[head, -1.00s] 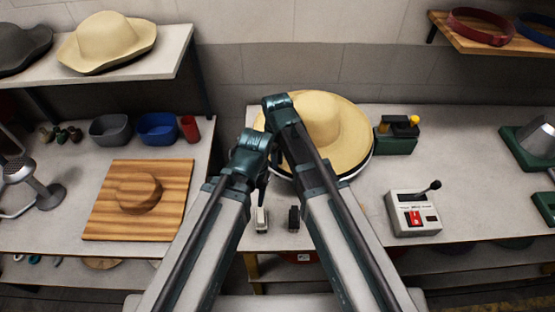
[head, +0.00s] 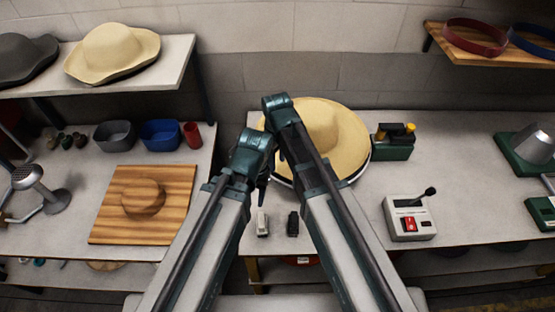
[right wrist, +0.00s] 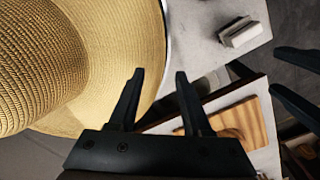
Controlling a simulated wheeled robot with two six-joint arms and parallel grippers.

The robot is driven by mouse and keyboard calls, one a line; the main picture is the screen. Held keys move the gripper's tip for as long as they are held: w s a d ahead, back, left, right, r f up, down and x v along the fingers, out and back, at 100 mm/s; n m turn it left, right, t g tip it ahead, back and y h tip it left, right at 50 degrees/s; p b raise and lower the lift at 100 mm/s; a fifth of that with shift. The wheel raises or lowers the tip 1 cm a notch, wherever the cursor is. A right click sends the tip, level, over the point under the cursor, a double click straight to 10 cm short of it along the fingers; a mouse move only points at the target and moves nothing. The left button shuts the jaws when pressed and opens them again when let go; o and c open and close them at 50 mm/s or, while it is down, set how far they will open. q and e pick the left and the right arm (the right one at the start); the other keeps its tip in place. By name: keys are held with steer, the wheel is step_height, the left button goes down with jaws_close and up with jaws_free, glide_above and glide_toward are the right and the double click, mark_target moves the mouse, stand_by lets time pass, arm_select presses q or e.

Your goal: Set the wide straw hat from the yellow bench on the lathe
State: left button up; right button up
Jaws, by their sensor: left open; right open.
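The wide straw hat (head: 345,150) lies crown up on the middle bench (head: 345,215), which has a yellow leg. A dark and white edge shows under its brim. My left gripper (head: 263,190) is open and empty beside the brim's left edge; its fingers also show in the right wrist view (right wrist: 285,75). A green machine with a grey cone (head: 533,145), possibly the lathe, stands far right.
A control box with a lever (head: 410,218) and a green device (head: 393,142) stand right of the hat. Small white (head: 262,224) and black (head: 293,224) blocks lie in front. Left are a wooden board (head: 115,222) and a shelf hat (head: 112,52).

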step_height(320, 180, up, 10)
steer(key=p, duration=0.8)
steer(key=shift+p, duration=0.4)
steer(key=shift+s, duration=0.1)
steer(key=s+d+m, duration=0.4)
steer(key=d+m, duration=0.1)
steer(key=d, duration=0.3)
steer(key=s+d+m, duration=0.3)
steer(key=d+m, duration=0.2)
steer(key=d, duration=0.2)
steer(key=s+a+f+n+b, duration=0.1)
steer(key=s+a+f+b, duration=0.1)
steer(key=a+f+b, duration=0.1)
steer(key=s+a+f+n+b, duration=0.1)
steer(key=a+f+b, duration=0.2)
steer(key=f+b, duration=0.3)
steer(key=s+a+f+n+h+b, duration=0.1)
steer(key=s+a+f+b, duration=0.1)
steer(key=a+f+b, duration=0.2)
steer(key=shift+s+f+b, duration=0.3)
steer(key=shift+f+b, duration=0.25)
steer(key=shift+b, duration=0.05)
steer(key=shift+s+a+f+n, duration=0.15)
steer(key=shift+s+a+n, duration=0.05)
steer(key=shift+a+n, duration=0.1)
steer(key=shift+d, duration=0.1)
